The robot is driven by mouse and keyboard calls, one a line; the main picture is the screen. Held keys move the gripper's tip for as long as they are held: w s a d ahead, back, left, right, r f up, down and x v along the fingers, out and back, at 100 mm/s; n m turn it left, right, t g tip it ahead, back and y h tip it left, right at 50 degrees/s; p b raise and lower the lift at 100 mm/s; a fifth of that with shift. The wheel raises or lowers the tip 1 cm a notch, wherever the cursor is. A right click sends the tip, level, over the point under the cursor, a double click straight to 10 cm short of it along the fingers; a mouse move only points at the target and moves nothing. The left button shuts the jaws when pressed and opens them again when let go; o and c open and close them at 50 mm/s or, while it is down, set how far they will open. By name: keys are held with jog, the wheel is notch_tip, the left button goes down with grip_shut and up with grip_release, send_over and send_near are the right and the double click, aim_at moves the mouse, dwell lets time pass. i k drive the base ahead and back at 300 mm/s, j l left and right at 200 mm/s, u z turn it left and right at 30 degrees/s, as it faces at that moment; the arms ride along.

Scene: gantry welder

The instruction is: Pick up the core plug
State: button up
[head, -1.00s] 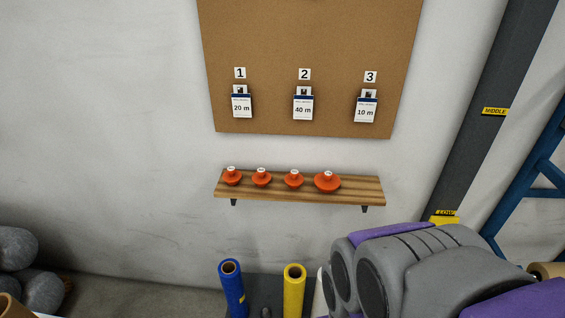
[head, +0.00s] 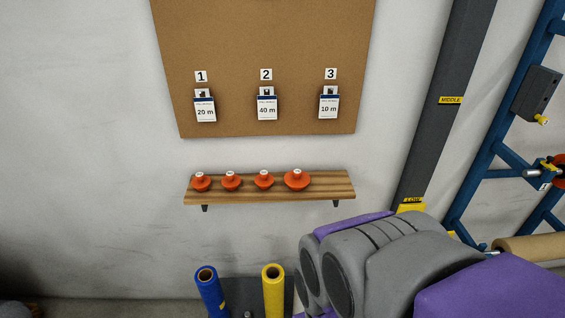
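Several orange-red core plugs with pale tops stand in a row on a wooden wall shelf (head: 322,190). The rightmost core plug (head: 297,180) is the largest. Three smaller ones stand to its left: one core plug (head: 264,180), another core plug (head: 231,181), and the leftmost core plug (head: 201,182). My grey and purple arm fills the lower right, in front of and below the shelf. My gripper's fingers are not visible, and no plug is seen held.
A cork board (head: 265,60) with three numbered tags hangs above the shelf. A blue roll (head: 210,292) and a yellow roll (head: 273,291) stand below it. A dark post (head: 440,110) and blue frame (head: 480,175) rise at right. The wall at left is bare.

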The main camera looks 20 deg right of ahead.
aim_at(200, 182)
jog(key=z, duration=0.95)
jog(key=i+j+u, duration=0.15)
jog(key=j, duration=0.15)
jog(key=j+u, duration=0.2)
jog(key=i+j+u, duration=0.15)
jog(key=j, duration=0.25)
